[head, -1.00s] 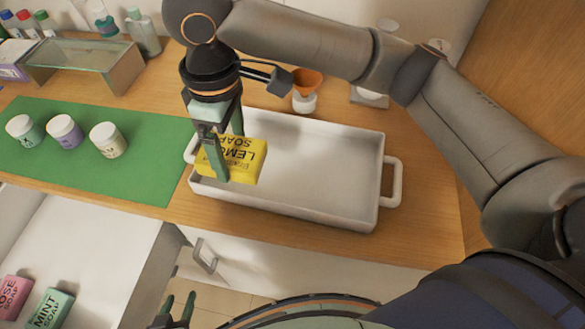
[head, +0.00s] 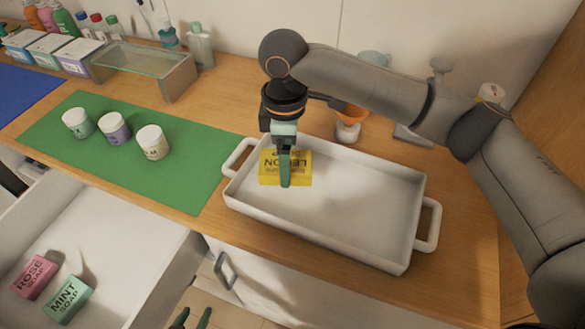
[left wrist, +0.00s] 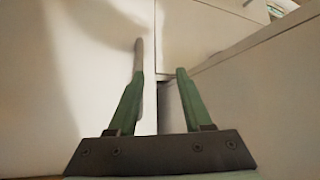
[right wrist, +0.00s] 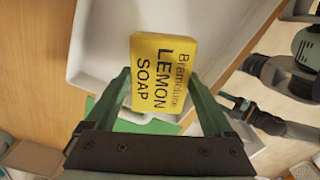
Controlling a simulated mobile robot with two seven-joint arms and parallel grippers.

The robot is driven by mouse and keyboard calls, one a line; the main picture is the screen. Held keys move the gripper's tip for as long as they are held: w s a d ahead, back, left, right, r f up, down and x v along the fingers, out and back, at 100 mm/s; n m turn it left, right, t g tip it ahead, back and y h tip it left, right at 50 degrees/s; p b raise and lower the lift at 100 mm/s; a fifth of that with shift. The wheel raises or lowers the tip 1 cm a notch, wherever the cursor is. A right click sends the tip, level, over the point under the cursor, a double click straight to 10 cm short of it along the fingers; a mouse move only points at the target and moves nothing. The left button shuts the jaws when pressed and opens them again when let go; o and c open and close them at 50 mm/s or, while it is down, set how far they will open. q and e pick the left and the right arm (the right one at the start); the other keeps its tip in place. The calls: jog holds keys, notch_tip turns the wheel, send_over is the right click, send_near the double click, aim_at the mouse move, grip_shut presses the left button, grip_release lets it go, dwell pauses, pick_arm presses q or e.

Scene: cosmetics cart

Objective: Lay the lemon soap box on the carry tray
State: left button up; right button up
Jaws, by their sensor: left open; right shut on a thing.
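The yellow lemon soap box (head: 301,168) is held by my right gripper (head: 285,182) over the left end of the white carry tray (head: 340,245). In the right wrist view the box (right wrist: 163,72) sits between the two green fingers, its LEMON SOAP label facing the camera, with the tray (right wrist: 98,40) behind it. Whether the box touches the tray floor I cannot tell. My left gripper (head: 191,318) shows only its fingertips at the bottom edge of the head view. It is open and empty in the left wrist view (left wrist: 160,72).
A rose soap (head: 35,277) and a mint soap (head: 68,299) lie in the open drawer (head: 130,245). Several jars stand on a green mat (head: 100,175) left of the tray. An orange-topped item (head: 350,122) stands behind the tray. The tray's middle and right are empty.

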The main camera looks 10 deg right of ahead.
aim_at(292, 168)
jog(key=shift+w+d+f, duration=0.4)
jog(key=shift+f, duration=0.25)
jog(key=f, duration=0.3)
jog(key=shift+w+d, duration=0.2)
jog(key=shift+d, duration=0.1)
jog(key=shift+f, duration=0.45)
jog(key=o, duration=1.2)
jog(key=shift+f, duration=0.15)
notch_tip(292, 168, up, 12)
jog(key=shift+r, duration=0.15)
